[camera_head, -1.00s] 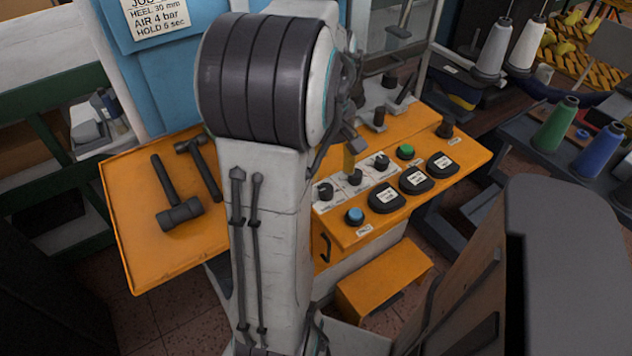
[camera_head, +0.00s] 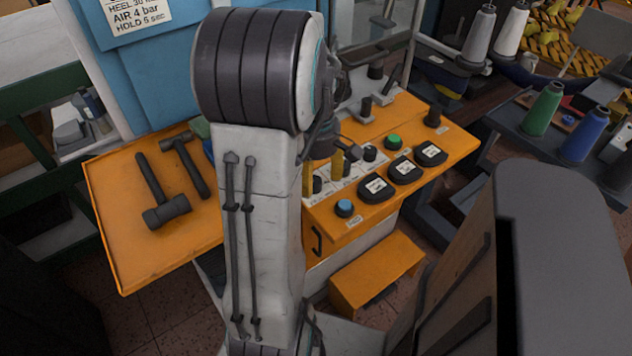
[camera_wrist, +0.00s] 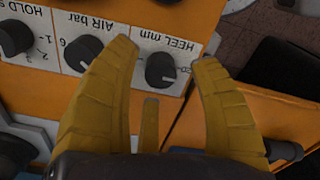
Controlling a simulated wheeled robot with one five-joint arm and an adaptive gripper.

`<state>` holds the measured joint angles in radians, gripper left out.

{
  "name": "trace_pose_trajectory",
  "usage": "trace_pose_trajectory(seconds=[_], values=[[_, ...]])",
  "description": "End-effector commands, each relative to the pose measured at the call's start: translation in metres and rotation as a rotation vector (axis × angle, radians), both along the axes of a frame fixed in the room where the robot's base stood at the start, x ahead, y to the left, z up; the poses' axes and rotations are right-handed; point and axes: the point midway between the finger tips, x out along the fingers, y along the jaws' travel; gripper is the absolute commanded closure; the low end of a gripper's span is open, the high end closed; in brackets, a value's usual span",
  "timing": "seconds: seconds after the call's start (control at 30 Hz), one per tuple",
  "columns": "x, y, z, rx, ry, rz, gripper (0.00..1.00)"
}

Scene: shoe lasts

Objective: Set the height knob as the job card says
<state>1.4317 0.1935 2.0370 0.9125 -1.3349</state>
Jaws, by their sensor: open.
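The height knob is the black knob (camera_wrist: 162,70) on the white plate marked HEEL mm, at the panel's edge. It also shows in the head view (camera_head: 317,185), partly hidden. My gripper (camera_wrist: 164,52) is open, its yellow fingers on either side of this knob in the wrist view. In the head view my gripper (camera_head: 322,172) is over the same end of the knob row. I cannot tell whether the fingers touch the knob. Its setting is too small to read. The job card (camera_head: 138,14) reads AIR 4 bar, with the HEEL 30 mm line cut at the frame's top.
The AIR bar knob (camera_wrist: 84,53) is close beside one finger, with the HOLD knob (camera_wrist: 14,38) beyond. On the orange panel are a blue button (camera_head: 344,208), a green button (camera_head: 393,142) and black round pads (camera_head: 376,189). Hammers (camera_head: 166,208) lie on the left tray (camera_head: 120,250).

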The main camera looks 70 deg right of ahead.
Motion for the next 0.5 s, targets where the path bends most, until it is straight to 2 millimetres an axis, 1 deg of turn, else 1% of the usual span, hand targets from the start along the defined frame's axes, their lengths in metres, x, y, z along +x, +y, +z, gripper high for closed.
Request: trace_pose_trajectory(seconds=[0.03,0.2,0.5], values=[[0.0,0.0,-0.006,0.001,0.0,0.0,0.44],[0.0,0.0,-0.016,0.0,0.0,-0.001,0.44],[0.0,0.0,-0.019,-0.001,0.0,-0.001,0.44]])
